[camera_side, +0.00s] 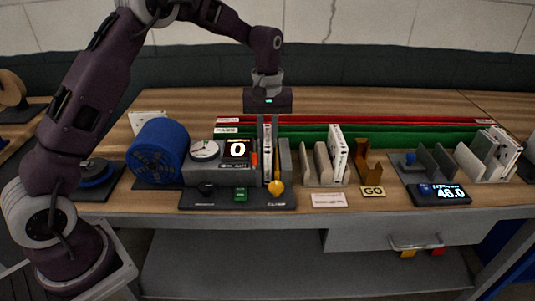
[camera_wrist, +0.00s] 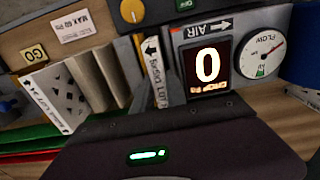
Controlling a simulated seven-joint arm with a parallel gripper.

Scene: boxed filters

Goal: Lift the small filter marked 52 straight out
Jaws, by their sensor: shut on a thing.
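The yellow clamp knob (camera_side: 276,187) sits just in front. The unit's display (camera_side: 237,149) reads 0.
Further right are another filter rack (camera_side: 490,150) and a display (camera_side: 443,194) reading about 46.0. Red and green trays (camera_side: 380,133) lie behind.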

